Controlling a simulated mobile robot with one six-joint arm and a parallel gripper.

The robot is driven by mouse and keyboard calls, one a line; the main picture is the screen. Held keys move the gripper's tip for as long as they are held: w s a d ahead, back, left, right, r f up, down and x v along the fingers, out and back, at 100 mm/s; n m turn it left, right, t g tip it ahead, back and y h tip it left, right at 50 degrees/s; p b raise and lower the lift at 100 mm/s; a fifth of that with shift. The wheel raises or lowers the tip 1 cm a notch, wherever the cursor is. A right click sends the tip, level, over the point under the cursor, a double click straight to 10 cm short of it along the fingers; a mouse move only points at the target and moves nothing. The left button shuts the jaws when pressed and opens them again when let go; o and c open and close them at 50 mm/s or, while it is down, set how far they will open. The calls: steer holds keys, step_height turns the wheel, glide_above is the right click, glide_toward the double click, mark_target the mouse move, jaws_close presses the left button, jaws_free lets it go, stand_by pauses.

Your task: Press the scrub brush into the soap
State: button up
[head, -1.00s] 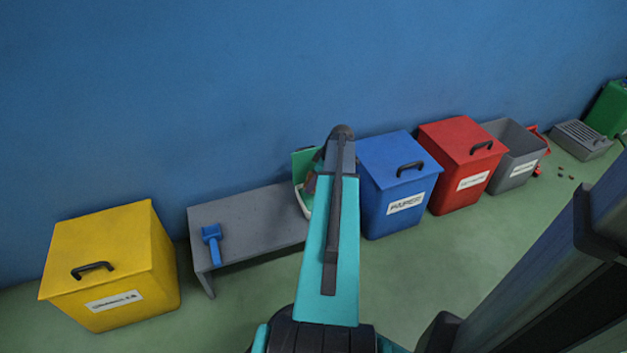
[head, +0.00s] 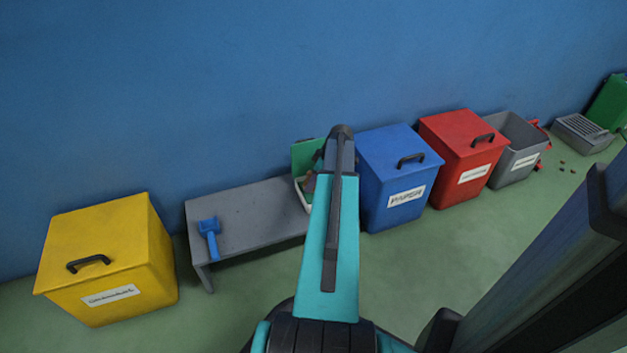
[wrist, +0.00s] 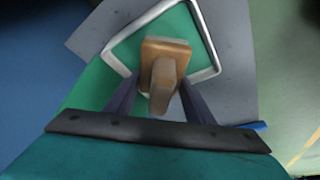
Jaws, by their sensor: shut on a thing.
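The scrub brush (wrist: 165,68) has a wooden block and handle and fills the middle of the wrist view. My gripper (wrist: 157,92) is shut on its handle, with one dark finger on each side. Behind the brush is a white-rimmed tray (wrist: 212,42) with a flat green surface inside, which looks like the soap. The brush overlaps this green surface; whether it touches it I cannot tell. In the head view the tray (head: 302,196) stands at the right end of the grey bench, partly hidden by my arm. My gripper is hidden there too.
The grey bench (head: 255,212) holds a blue scoop-like tool (head: 210,238) at its left. A yellow bin (head: 105,260) stands left of it; blue (head: 400,170), red (head: 465,150) and grey (head: 515,150) bins stand right. A green panel (head: 304,156) rises behind the tray.

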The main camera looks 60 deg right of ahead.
steer(key=shift+f, duration=0.6)
stand_by(2.8)
steer(key=shift+r, duration=0.1)
steer(key=shift+r+p, duration=2.3)
steer(key=shift+r, duration=1.15)
